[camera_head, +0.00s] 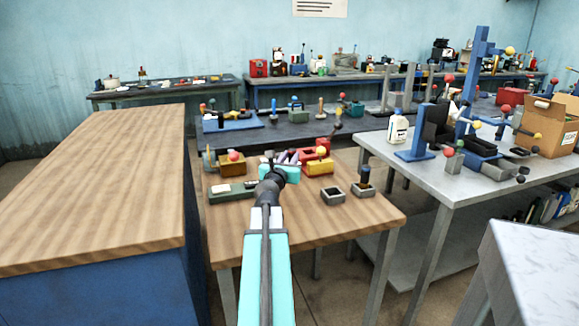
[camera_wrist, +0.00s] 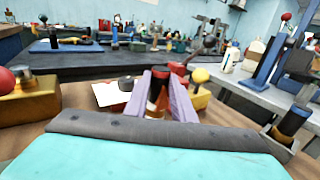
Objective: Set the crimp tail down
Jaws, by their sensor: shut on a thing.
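My gripper (camera_head: 288,158) is over the far part of the wooden table, its two purple fingers pointing away from me. In the wrist view, the fingers (camera_wrist: 167,95) are closed around a small dark piece with an orange-brown band, which I take to be the crimp tail (camera_wrist: 157,92). The fingers hide part of it, and I cannot tell whether its lower end touches anything. In the head view the arm and gripper hide it.
On the wooden table (camera_head: 300,235) are a yellow block with a red ball (camera_head: 232,165), a grey-green box (camera_head: 230,193), a red device (camera_head: 312,151), an empty grey tray (camera_head: 333,193) and a tray holding a dark cylinder (camera_head: 365,189). The near tabletop is clear.

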